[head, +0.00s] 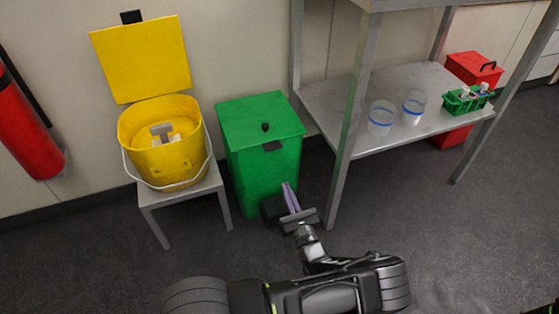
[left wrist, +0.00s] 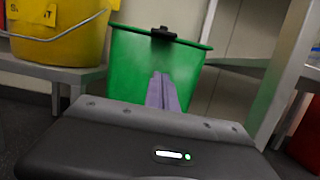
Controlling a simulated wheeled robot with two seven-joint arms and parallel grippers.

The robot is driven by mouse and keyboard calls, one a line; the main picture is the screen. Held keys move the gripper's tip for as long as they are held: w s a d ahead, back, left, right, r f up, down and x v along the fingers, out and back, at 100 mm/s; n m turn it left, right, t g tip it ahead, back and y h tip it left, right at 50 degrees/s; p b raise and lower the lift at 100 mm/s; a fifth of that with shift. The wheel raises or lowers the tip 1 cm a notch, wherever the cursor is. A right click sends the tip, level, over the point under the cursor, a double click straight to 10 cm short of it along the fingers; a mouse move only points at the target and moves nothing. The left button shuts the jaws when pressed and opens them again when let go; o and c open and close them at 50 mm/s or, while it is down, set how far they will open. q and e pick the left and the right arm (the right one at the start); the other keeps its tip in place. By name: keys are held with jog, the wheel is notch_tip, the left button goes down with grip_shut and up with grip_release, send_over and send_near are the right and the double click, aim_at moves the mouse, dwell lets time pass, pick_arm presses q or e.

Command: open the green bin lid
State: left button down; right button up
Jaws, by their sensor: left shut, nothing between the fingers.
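The green bin (head: 264,170) stands on the floor between the yellow bucket's stool and the metal shelf. In the left wrist view the purple fingers (left wrist: 163,92) lie together before the bin's green front (left wrist: 133,68). My right gripper is not in view.
A yellow bucket (head: 150,165) with its lid raised stands on a grey stool (head: 205,185) at the left. The shelf (head: 335,115) to the right holds two clear containers and a green rack (head: 467,100). A red bin (head: 468,68) stands behind. Floor at right front is clear.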

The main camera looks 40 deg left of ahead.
pick_arm(q)
jog(key=b+x, duration=0.3)
jog(key=x, duration=0.6)
jog(key=shift+w+a+f, duration=0.1)
jog(key=shift+a, duration=0.35)
notch_tip(320, 180, up, 4)
jog(key=shift+w+r+b, duration=0.1)
jog(key=shift+r+b, duration=0.1)
jog(key=shift+b, duration=0.25)
jog(key=shift+r, duration=0.1)
